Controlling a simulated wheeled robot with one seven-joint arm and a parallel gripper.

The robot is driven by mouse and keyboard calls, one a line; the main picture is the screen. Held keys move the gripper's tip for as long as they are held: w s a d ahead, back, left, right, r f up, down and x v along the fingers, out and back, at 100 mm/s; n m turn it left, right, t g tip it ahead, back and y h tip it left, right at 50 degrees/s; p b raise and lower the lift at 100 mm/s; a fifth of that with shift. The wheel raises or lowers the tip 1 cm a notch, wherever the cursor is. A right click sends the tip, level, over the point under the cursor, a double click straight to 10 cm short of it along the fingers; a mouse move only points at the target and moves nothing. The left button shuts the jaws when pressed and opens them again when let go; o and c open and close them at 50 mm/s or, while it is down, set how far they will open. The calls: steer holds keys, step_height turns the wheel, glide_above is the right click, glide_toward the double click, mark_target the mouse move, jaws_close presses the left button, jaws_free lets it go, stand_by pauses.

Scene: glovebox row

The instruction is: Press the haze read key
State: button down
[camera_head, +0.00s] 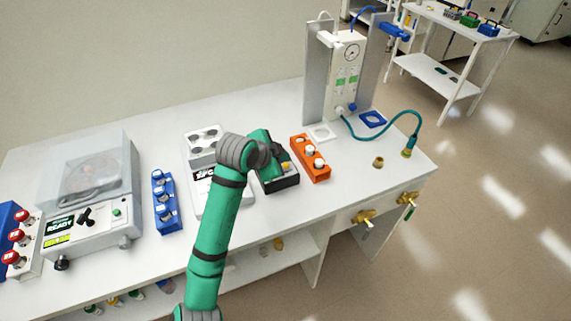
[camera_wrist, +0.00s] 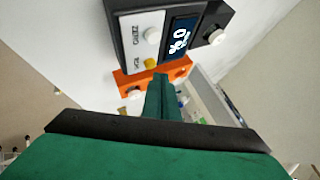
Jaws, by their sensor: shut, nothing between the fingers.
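The haze meter is a dark box (camera_head: 283,184) on the bench, partly hidden behind my arm in the head view. In the wrist view the dark meter (camera_wrist: 119,32) shows a lit display (camera_wrist: 180,38), a white key (camera_wrist: 152,36) labelled ZERO, and a yellow key (camera_wrist: 151,63) with a small label that I cannot read clearly. The yellow key also shows in the head view (camera_head: 286,165). My gripper (camera_wrist: 161,78) is shut and empty, its green fingertips close beside the yellow key in the picture. I cannot tell whether they touch the meter.
An orange block (camera_head: 311,158) with several white-topped items stands right of the meter. A white instrument (camera_head: 203,150) stands left of it, then a blue rack (camera_head: 165,203). A gauge stand (camera_head: 346,80) with a teal hose (camera_head: 385,135) is behind. The front-right bench corner holds a small brass fitting (camera_head: 378,162).

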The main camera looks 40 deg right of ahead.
steer(key=shift+r, duration=0.2)
step_height(320, 180, up, 5)
steer(key=shift+f, duration=0.1)
stand_by(0.7)
steer(key=shift+a, duration=0.1)
stand_by(0.6)
